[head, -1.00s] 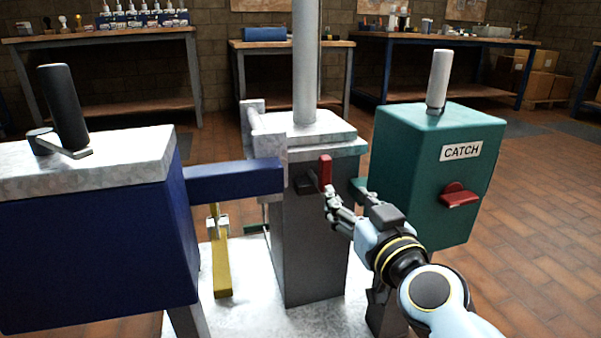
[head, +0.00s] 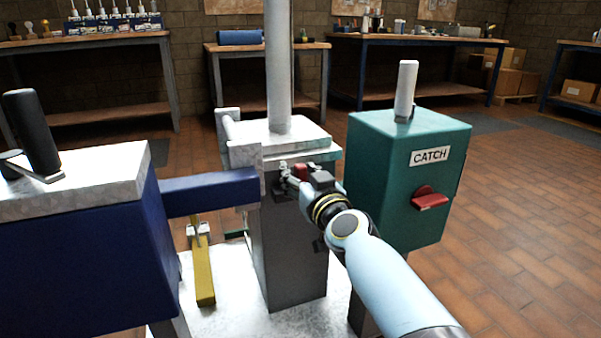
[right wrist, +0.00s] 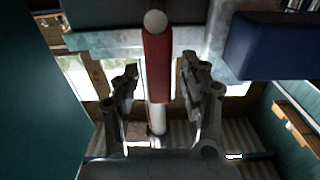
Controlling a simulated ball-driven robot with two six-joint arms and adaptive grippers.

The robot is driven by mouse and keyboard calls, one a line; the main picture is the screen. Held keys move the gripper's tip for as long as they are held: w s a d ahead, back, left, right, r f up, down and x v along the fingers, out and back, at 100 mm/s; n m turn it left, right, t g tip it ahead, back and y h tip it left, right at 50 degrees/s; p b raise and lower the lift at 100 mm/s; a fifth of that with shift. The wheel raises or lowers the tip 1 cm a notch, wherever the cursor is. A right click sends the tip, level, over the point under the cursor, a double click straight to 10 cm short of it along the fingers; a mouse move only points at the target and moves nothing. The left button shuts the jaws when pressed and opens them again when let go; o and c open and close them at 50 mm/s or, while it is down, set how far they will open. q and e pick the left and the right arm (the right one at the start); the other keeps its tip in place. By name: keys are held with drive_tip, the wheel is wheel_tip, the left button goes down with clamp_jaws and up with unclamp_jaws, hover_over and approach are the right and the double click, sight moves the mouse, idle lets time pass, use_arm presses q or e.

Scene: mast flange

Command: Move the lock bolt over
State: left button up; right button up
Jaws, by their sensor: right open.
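A red bolt handle (head: 301,171) stands at the upper front of the grey post (head: 290,240) and is mostly hidden by my right gripper. In the right wrist view the red handle (right wrist: 157,65), with pale ends, runs lengthwise between two open fingers. My right gripper (head: 287,178) is open at the handle, with a finger on each side; in the wrist view (right wrist: 158,85) a gap shows on both sides. My left gripper is not in view.
A green box marked CATCH (head: 375,190), with a red lever (head: 429,198), stands right of the post. A blue box (head: 80,240) with a blue bar (head: 210,190) is on the left. A tall mast (head: 278,65) rises from the post. Benches line the back.

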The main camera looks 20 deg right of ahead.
clamp_jaws()
idle(0.5)
drive_tip(key=s+b, duration=0.1)
drive_tip(key=s, duration=0.4)
drive_tip(key=shift+s+f, duration=0.1)
drive_tip(key=shift+f, duration=0.05)
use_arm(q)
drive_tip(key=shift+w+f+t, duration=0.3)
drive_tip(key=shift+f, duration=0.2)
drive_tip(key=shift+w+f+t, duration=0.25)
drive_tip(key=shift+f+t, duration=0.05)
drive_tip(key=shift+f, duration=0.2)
use_arm(e)
unclamp_jaws()
drive_tip(key=shift+s+d, duration=0.1)
drive_tip(key=shift+s, duration=0.05)
drive_tip(key=shift+s, duration=0.1)
